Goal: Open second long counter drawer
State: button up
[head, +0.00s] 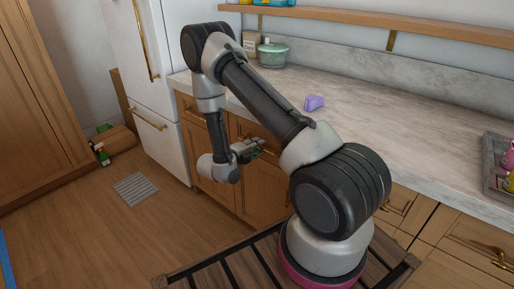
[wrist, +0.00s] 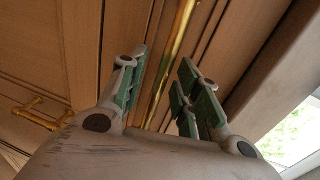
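The long counter has wooden drawer fronts under its top. One drawer front (head: 239,127) is partly hidden behind my arm and gripper, and it looks flush with the cabinet. My gripper (head: 262,148) is in front of the cabinet, at about drawer-handle height. In the wrist view my gripper (wrist: 168,82) is open, with green-padded fingers apart. A long brass handle (wrist: 178,45) runs through the gap between the fingers. I cannot tell whether the fingers touch it.
A marble countertop (head: 380,130) above holds a purple object (head: 314,102), a lidded container (head: 272,54) and a grey tray (head: 492,165) at right. A white fridge (head: 150,70) stands at left. Another brass handle (wrist: 38,116) shows in the wrist view. Floor at left is mostly clear around a grey mat (head: 136,188).

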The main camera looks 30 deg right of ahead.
jog(key=shift+d, duration=0.25)
jog(key=shift+c, duration=0.5)
grip_shut()
jog(key=shift+a, duration=0.1)
jog(key=f+v, duration=0.3)
jog(key=v, duration=1.5)
jog(key=a+f+v, duration=0.1)
jog(key=f+v, duration=0.3)
jog(key=v, duration=1.5)
jog(key=shift+s+a+f, duration=0.15)
jog(key=shift+s+a, duration=0.15)
jog(key=shift+a, duration=0.1)
jog(key=shift+o, duration=0.5)
grip_release()
